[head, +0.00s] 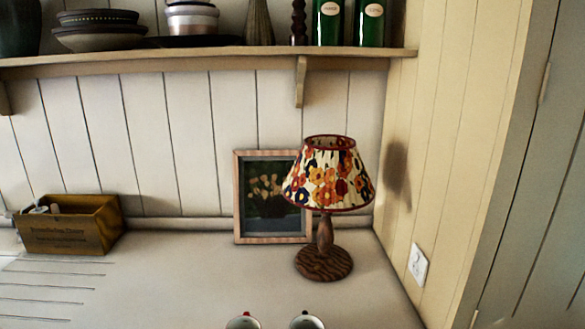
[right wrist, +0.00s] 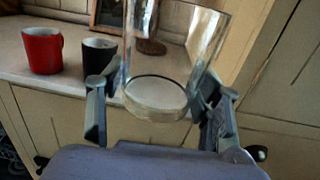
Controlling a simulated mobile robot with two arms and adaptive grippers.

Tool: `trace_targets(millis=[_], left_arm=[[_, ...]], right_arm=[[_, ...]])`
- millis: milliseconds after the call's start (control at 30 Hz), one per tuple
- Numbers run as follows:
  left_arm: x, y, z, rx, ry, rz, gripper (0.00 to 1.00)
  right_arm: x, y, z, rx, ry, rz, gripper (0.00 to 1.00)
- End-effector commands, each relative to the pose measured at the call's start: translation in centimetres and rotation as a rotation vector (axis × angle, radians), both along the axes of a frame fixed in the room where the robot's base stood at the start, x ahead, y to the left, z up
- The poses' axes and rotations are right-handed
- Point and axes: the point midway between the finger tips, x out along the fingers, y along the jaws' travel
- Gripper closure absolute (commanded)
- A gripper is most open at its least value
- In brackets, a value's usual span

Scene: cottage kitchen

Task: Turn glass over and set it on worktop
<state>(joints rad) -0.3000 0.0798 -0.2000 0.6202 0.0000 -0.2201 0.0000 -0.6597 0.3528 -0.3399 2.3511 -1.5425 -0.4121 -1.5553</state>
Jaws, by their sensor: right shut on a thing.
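In the right wrist view my right gripper (right wrist: 157,98) is shut on a clear glass (right wrist: 156,106), one finger on each side near its thick round base. The base end is lower in that picture and the clear walls run up out of the top of the frame, so the far end is cut off. The glass is held in front of the pale worktop (right wrist: 14,62), apart from it. The worktop also shows in the head view (head: 190,275). Neither gripper nor the glass shows in the head view.
A red mug (right wrist: 42,50) and a black mug (right wrist: 98,55) stand near the worktop's front edge. A lamp (head: 325,262), a picture frame (head: 238,200) and a wooden box (head: 75,232) stand further back. The worktop's middle is clear. A shelf (head: 200,58) hangs above.

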Motion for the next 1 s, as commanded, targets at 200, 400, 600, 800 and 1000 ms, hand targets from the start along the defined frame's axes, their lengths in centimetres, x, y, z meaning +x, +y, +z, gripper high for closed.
trace_targets(millis=[200,400,600,800,1000], left_arm=[[0.0,0.0,0.0,0.000,0.000,0.000,0.18],[0.0,0.0,0.0,0.000,0.000,0.000,0.18],[0.0,0.0,0.0,0.000,0.000,0.000,0.18],[0.0,0.0,0.0,0.000,0.000,0.000,0.18],[0.0,0.0,0.0,0.000,0.000,0.000,0.18]], right_arm=[[-0.9,-1.8,0.3,0.001,-0.001,-0.077,0.84],[-0.9,-1.8,0.3,0.000,-0.002,-0.075,0.84],[-0.8,-1.6,0.4,0.002,-0.002,-0.067,0.84],[-0.3,-0.3,1.4,0.002,0.000,0.003,0.84],[0.4,2.0,3.3,0.001,-0.009,0.125,0.84]])
